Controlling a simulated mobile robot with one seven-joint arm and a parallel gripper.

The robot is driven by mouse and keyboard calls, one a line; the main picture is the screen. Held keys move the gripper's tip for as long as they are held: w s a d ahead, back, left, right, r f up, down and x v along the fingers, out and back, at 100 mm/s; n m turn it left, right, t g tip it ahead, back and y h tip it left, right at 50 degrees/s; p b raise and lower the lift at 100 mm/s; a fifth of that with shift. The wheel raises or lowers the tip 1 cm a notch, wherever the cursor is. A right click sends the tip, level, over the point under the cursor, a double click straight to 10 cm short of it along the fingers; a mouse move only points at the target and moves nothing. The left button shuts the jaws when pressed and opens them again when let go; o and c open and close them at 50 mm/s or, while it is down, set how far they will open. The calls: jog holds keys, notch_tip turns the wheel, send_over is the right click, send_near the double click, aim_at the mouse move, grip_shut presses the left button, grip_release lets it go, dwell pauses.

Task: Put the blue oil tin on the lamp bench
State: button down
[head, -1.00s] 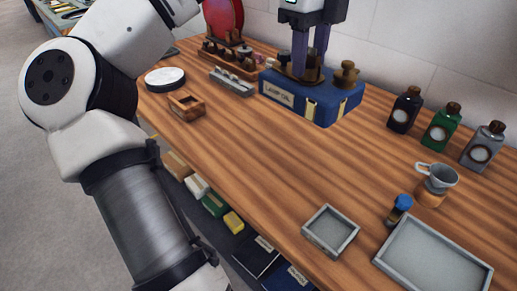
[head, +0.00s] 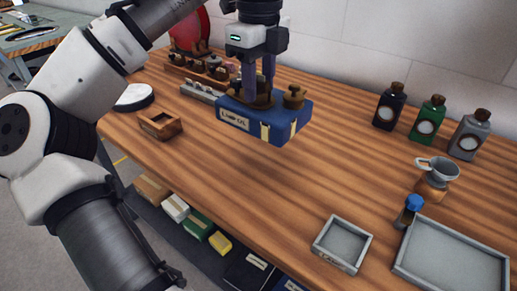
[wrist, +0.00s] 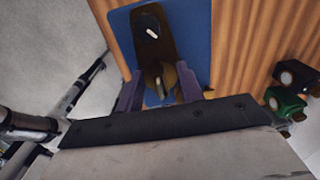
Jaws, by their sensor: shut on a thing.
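The blue oil tin (head: 280,126) is a flat blue box with a label, brass straps and a brass cap and handle on top. My gripper (head: 259,97) is shut on the brass fitting on its top and holds it over the wooden bench, seemingly a little above the surface. In the wrist view the tin's blue top (wrist: 192,30) lies beneath the fingers (wrist: 162,92), which sit either side of the brass part. Which surface is the lamp bench cannot be told for certain; a second bench (head: 45,40) stands at the far left with tools on it.
Black, green and grey bottles (head: 427,121) stand along the wall. A wooden box (head: 160,125) is at the left edge. Boxes (head: 198,223) lie on a lower shelf.

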notch_tip(320, 180, down, 13)
jog(key=shift+f+b, duration=0.1)
jog(key=shift+b, duration=0.65)
jog(key=c, duration=0.9)
grip_release()
jog(key=shift+f, duration=0.15)
notch_tip(320, 180, up, 12)
jog(key=shift+r+p, duration=0.15)
jog(key=shift+p, duration=0.7)
